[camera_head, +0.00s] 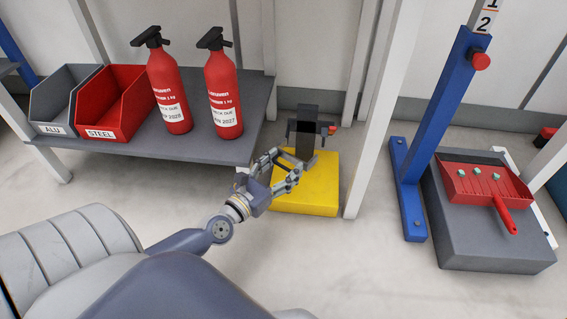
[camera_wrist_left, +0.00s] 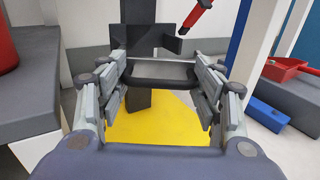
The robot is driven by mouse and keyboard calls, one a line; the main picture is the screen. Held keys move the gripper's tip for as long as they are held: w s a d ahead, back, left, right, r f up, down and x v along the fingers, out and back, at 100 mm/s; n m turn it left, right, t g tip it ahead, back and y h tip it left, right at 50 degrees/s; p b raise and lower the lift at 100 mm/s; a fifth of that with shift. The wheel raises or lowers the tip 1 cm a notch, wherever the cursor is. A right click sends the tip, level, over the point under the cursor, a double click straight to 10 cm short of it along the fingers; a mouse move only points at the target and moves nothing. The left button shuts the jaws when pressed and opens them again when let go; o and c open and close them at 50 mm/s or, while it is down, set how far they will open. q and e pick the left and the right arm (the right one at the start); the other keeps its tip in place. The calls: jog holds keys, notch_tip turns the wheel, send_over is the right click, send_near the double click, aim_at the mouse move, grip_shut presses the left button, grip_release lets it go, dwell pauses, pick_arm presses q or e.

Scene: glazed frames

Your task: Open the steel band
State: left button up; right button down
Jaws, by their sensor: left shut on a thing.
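A dark post with a black head (camera_head: 306,128) stands on a yellow block (camera_head: 318,195). In the left wrist view the dark upright plate (camera_wrist_left: 150,22) rises behind my gripper, with the yellow base (camera_wrist_left: 160,122) below. My left gripper (camera_head: 288,168) is at the front left of the post. In the left wrist view, my left gripper (camera_wrist_left: 165,80) is shut on a black bar-like handle (camera_wrist_left: 160,80) that spans between its fingers. A red-ended part (camera_wrist_left: 196,14) sticks up beside the plate. I cannot make out a steel band for certain. My right gripper is out of view.
A grey shelf (camera_head: 200,150) at left holds two red extinguishers (camera_head: 170,95), a grey ALU bin (camera_head: 50,110) and a red STEEL bin (camera_head: 100,132). A white post (camera_head: 372,120) stands just right of the yellow block. A red dustpan (camera_head: 480,180) lies on a grey platform (camera_head: 490,240).

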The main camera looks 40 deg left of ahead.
pick_arm(q)
jog(key=shift+a, duration=0.1)
jog(key=shift+c, duration=0.2)
jog(key=shift+r, duration=0.1)
jog(key=o, duration=1.4)
jog(key=shift+o, duration=0.8)
jog(key=shift+w, duration=0.1)
jog(key=shift+o, duration=0.4)
jog(key=shift+w, duration=0.1)
jog(key=s, duration=1.2)
jog(key=shift+s+a, duration=0.15)
jog(key=shift+a, duration=0.1)
